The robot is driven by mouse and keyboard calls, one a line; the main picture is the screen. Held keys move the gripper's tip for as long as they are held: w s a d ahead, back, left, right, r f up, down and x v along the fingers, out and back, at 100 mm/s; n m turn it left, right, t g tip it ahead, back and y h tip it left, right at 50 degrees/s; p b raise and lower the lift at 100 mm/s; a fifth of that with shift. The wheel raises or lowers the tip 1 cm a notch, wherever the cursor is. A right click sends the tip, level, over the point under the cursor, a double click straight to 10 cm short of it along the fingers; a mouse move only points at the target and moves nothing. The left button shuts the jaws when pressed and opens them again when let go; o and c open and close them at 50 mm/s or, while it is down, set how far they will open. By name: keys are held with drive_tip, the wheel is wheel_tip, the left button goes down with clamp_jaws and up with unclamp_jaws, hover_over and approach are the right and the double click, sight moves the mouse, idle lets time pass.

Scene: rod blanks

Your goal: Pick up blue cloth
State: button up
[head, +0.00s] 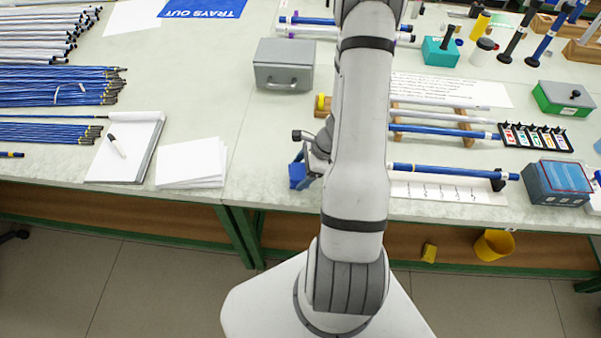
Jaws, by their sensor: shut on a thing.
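My gripper (304,180) shows just left of my arm, over the front part of the bench, and is partly hidden by the arm. It is shut on the blue cloth (296,173), a small dark-blue piece at its fingers. Part of the cloth is hidden by the gripper. I cannot tell whether the cloth still touches the bench top.
A grey metal box (284,64) stands behind the gripper. White paper sheets (192,164) and a notepad (127,147) lie to the left. To the right, blue rods (440,170) rest near a teal box (557,183). Bench between papers and gripper is clear.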

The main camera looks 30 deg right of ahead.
sight(301, 171)
drive_tip(key=shift+r, duration=0.1)
wheel_tip(301, 171, up, 10)
idle(0.6)
